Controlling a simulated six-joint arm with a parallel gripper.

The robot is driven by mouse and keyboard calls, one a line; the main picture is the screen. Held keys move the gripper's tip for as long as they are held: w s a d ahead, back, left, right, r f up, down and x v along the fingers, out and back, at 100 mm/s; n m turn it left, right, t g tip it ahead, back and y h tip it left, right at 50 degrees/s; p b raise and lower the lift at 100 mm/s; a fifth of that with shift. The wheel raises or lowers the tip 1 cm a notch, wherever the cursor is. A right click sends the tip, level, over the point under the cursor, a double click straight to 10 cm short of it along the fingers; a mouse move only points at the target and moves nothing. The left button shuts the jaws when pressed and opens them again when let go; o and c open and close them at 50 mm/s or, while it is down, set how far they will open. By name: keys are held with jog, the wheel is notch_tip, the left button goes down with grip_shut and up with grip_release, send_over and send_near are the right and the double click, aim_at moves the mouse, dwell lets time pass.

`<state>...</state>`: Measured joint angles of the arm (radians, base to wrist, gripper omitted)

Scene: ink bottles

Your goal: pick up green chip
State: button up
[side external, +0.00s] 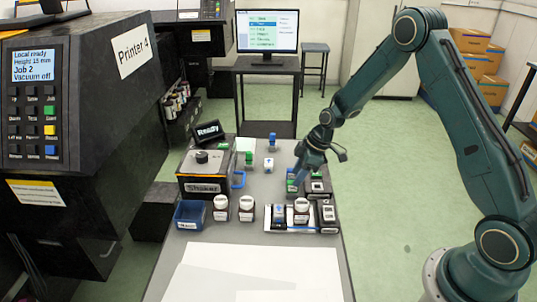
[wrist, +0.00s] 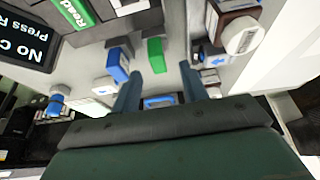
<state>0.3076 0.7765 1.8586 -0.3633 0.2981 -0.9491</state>
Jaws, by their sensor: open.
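A small green piece (wrist: 156,55), which looks like the green chip, stands on the grey bench in the wrist view, beyond my fingertips and roughly in line with the gap between them. In the side external view, green (side external: 291,184) shows just below and left of my gripper (side external: 300,176), partly hidden by it. In the wrist view the two fingers of my gripper (wrist: 159,84) are spread apart, with nothing visible clamped between them. Whether they touch anything below cannot be told.
A blue piece (wrist: 118,65) stands left of the green one in the wrist view. White-capped bottles (side external: 246,206) and a blue bin (side external: 190,213) stand along the bench front. The shaker box (side external: 204,184) is at left. White sheets (side external: 255,273) cover the near bench.

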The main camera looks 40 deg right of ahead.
aim_at(292, 188)
jog(key=shift+x, duration=2.15)
jog(key=shift+d, duration=0.15)
grip_shut()
